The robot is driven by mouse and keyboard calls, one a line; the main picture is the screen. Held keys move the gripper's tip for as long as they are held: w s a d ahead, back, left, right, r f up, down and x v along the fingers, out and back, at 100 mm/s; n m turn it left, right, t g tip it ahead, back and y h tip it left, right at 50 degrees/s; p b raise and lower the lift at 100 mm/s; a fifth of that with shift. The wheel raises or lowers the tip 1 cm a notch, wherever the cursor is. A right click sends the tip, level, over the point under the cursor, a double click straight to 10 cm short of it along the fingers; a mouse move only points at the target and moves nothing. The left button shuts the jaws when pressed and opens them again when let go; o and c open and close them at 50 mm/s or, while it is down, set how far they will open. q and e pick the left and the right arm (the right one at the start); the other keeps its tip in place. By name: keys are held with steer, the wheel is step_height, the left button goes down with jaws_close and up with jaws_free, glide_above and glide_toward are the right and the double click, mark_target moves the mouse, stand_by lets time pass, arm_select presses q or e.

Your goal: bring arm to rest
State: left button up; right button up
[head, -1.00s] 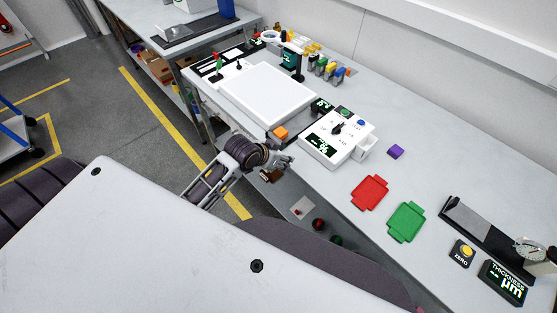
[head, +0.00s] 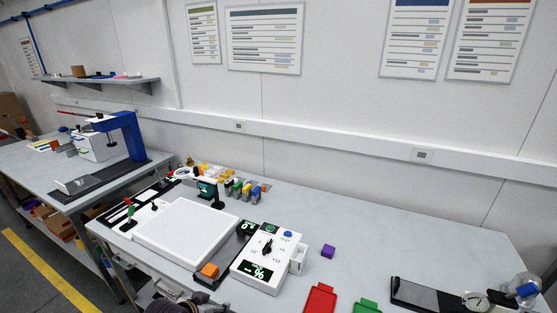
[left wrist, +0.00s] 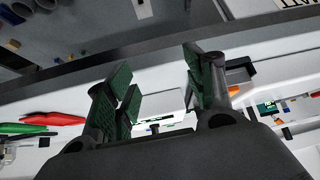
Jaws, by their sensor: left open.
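My left gripper (left wrist: 158,92) shows in the left wrist view with its two dark green-padded fingers wide apart and nothing between them. In the head view only a dark piece of my left arm shows at the bottom edge, just in front of the bench; its gripper cannot be made out there. My right arm and gripper are in neither view.
A thickness gauge (head: 478,300) stands at right.

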arm_select(q)
steer(key=s+n+g+y, duration=0.1)
steer(key=s+g+y, duration=0.15)
steer(key=s, duration=0.95)
steer(key=s+f+g, duration=0.1)
steer(key=s+f, duration=0.1)
steer(key=f, duration=1.4)
steer(key=s+f+g, duration=0.1)
steer(key=s+f, duration=0.1)
steer(key=f, duration=1.4)
steer(key=s+a+f+g, duration=0.1)
steer(key=s+a+f, duration=0.1)
steer(key=s+f, duration=0.8)
steer(key=s+a+f, duration=0.2)
steer(key=s+f, duration=0.8)
steer(key=s, duration=0.2)
steer(key=shift+s+a+f+g, duration=0.2)
steer(key=shift+s+f+g, duration=0.05)
steer(key=shift+g, duration=0.1)
